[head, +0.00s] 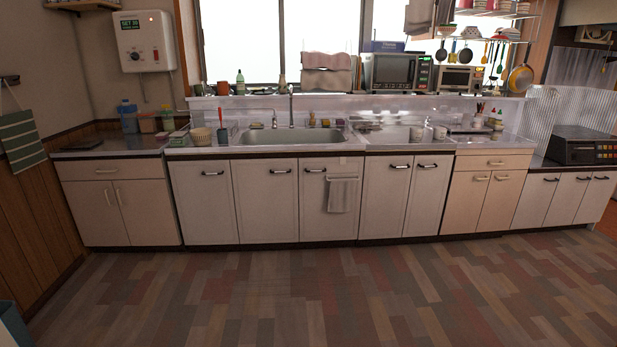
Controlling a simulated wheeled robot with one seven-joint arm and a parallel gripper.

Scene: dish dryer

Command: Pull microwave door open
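A microwave (391,72) with a dark front stands on the raised shelf behind the counter, right of the sink and in front of the window. Its door looks closed. A display with a small green light is on its right side. A smaller oven-like appliance (459,78) stands just right of it on the same shelf. My gripper is not in the head view, so its state and place are hidden.
A long counter with white cabinets (265,200) runs along the wall below the microwave. The sink (290,136), cups (428,132) and a dark stove (580,146) are on it. The patterned floor (330,290) in front is clear.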

